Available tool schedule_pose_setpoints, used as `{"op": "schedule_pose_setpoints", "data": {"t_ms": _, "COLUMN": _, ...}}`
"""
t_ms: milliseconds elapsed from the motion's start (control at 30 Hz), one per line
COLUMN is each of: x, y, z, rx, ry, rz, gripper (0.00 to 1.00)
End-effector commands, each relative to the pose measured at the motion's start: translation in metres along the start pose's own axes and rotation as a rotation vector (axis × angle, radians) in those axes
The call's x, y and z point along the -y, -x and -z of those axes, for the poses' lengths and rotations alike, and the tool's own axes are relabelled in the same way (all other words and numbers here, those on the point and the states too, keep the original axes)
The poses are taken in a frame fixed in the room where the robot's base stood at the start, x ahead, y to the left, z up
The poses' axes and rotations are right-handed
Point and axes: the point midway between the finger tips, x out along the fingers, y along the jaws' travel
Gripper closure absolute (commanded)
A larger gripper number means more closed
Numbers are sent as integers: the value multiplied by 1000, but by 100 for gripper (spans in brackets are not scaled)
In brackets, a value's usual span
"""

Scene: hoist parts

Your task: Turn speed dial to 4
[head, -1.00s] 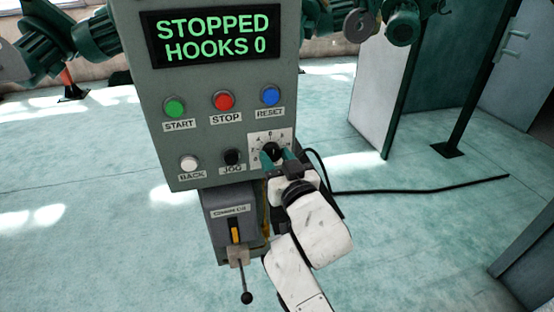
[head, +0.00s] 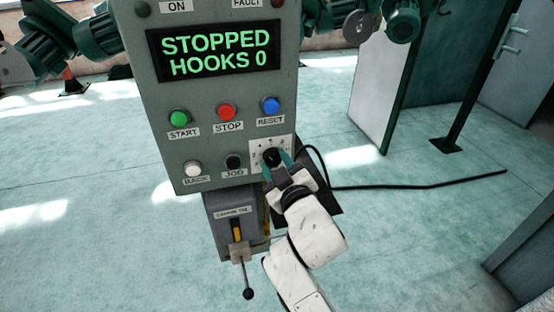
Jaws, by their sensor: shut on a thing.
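The speed dial (head: 271,156) is a black knob on a white square plate with small marks, at the lower right of the grey control panel (head: 215,90). My gripper (head: 276,163) reaches it from below, with its two teal fingers on either side of the knob, shut on it. The fingers hide part of the plate's lower side. The marks are too small to read, so the dial's setting cannot be told. The panel's display (head: 215,54) reads STOPPED, HOOKS 0.
Green START (head: 179,117), red STOP (head: 227,111) and blue RESET (head: 270,105) buttons sit above the dial. White BACK (head: 193,168) and black JOG (head: 233,161) buttons are to its left. A lever (head: 246,293) hangs below. A black cable lies on the floor at right.

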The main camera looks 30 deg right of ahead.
Motion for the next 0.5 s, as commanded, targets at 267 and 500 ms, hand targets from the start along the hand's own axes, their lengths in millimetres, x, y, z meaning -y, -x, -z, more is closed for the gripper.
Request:
{"op": "schedule_pose_setpoints", "data": {"t_ms": 267, "x": 1, "y": 0, "z": 1, "rx": 10, "ry": 109, "rz": 1, "gripper": 89}}
{"op": "schedule_pose_setpoints", "data": {"t_ms": 500, "x": 1, "y": 0, "z": 1, "rx": 11, "ry": 135, "rz": 1, "gripper": 89}}
